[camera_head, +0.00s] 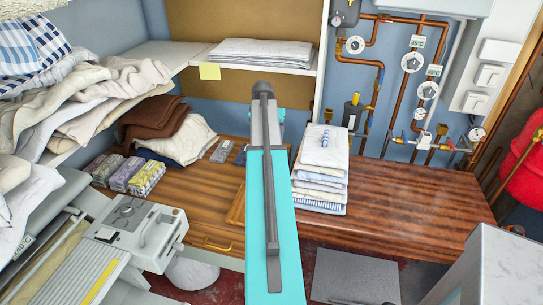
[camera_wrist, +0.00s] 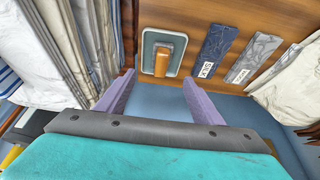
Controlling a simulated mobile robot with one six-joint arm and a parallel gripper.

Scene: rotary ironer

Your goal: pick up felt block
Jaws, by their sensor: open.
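What appears to be the felt block (camera_wrist: 148,54) is a grey-teal pad with a pale rim and an upright wooden grip. It lies on the wooden counter in the upper middle of the wrist view. My gripper (camera_wrist: 158,77) is open, with two lavender fingers apart and nothing between them. In that picture the wooden grip lies beyond the fingertips, between their lines, and no contact shows. In the head view my arm hides the felt block and the fingers.
A folded linen stack (camera_head: 319,185) stands on the wooden counter (camera_head: 410,195), close to my arm. Copper pipes (camera_head: 400,80) line the wall. The counter's right part is clear.

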